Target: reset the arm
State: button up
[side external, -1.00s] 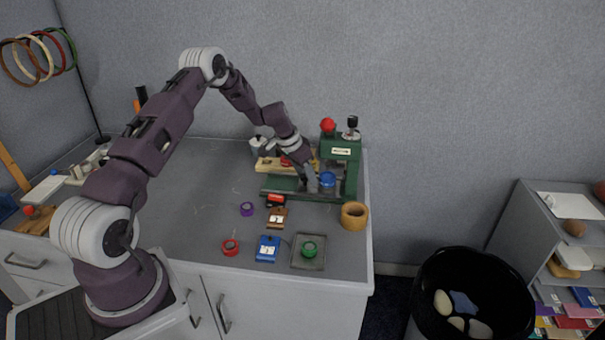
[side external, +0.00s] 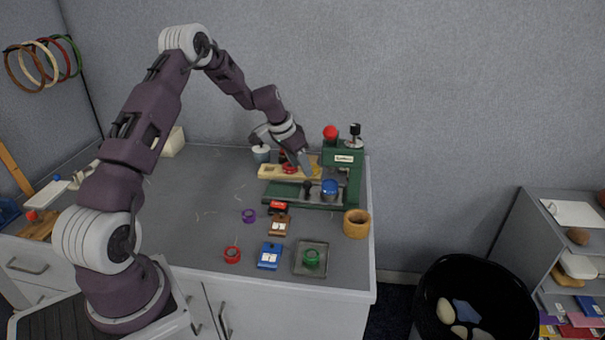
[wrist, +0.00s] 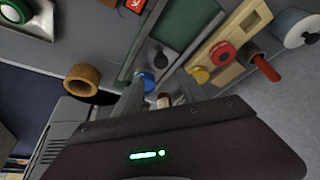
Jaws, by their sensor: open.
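My gripper (side external: 283,153) is open and empty, above the wooden block at the back right of the table in the side view. In the wrist view its two fingers (wrist: 160,92) reach up from the dark gripper body, with a blue knob (wrist: 146,78) showing between them. The green machine (side external: 343,170) stands to the right of my gripper, with a red ball and a black knob on top. The blue cup-like part (side external: 329,187) sits on its base, clear of my fingers. The wooden block (side external: 268,171) carries a red disc (side external: 289,169) and a yellow part.
A wooden ring (side external: 356,224) stands near the right table edge. In front lie a grey tray (side external: 301,268) with a green ring, a blue box (side external: 269,256), and red (side external: 232,255) and purple (side external: 249,216) rings. A black bin (side external: 428,290) stands right.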

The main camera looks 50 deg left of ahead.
notch_tip(320, 180, up, 12)
jog(key=a+m+t+y, duration=0.1)
jog(key=s+d+r, duration=0.5)
jog(key=d+r, duration=0.6)
jog(key=s+d+r, duration=0.4)
jog(key=s+d, duration=0.7)
jog(key=s, duration=0.1)
jog(key=s+d+f, duration=0.2)
jog(key=s+d, duration=0.1)
jog(key=s, duration=0.6)
jog(key=s+d+f+n+h, duration=0.1)
jog(key=s+d+f, duration=0.2)
jog(key=s, duration=0.6)
jog(key=shift+s+d, duration=0.3)
jog(key=shift+s, duration=0.05)
